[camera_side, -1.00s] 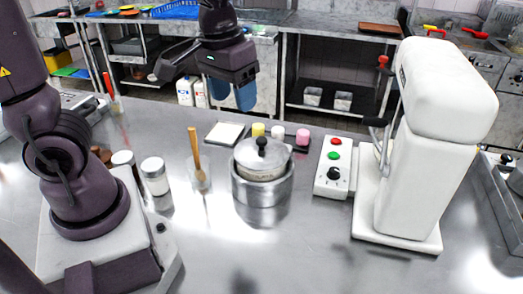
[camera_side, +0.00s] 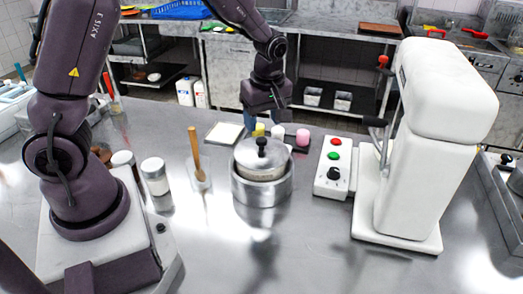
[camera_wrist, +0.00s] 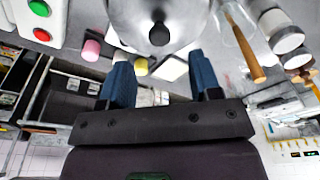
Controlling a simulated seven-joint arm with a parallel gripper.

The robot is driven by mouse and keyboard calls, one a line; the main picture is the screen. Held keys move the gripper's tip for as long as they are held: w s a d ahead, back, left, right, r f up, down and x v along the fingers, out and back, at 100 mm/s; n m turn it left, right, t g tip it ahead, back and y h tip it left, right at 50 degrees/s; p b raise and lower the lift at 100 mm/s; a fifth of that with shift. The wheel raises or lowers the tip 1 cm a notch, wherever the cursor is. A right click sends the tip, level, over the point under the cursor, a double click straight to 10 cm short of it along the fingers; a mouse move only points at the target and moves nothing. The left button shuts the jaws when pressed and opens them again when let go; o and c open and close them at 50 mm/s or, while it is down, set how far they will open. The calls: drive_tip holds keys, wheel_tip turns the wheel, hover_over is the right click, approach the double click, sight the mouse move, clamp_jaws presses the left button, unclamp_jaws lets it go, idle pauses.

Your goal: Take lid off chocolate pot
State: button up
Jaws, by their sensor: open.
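The chocolate pot (camera_side: 263,189) is a metal pot on the steel counter, near the middle of the side view. Its metal lid (camera_side: 244,157) sits on top, with a round black knob (camera_side: 262,143). In the wrist view the lid (camera_wrist: 185,12) is at the top edge, cut off by the frame, and its knob (camera_wrist: 159,34) faces the camera. My gripper (camera_side: 264,122) is above and behind the pot, apart from the lid. In the wrist view my gripper (camera_wrist: 161,82) shows two blue fingers spread apart with nothing between them.
A white machine (camera_side: 437,130) with a lever stands at the right, beside a button box (camera_side: 333,167). A glass with a wooden spoon (camera_side: 196,155) and jars (camera_side: 155,176) stand left of the pot. Small pink, white and yellow pieces (camera_side: 303,137) lie behind it. The front counter is clear.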

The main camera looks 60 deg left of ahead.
sight(262, 139)
drive_tip(key=f, duration=0.4)
drive_tip(key=a+f, duration=0.1)
drive_tip(key=f, duration=0.1)
drive_tip(key=shift+f, duration=0.35)
drive_tip(key=c, duration=1)
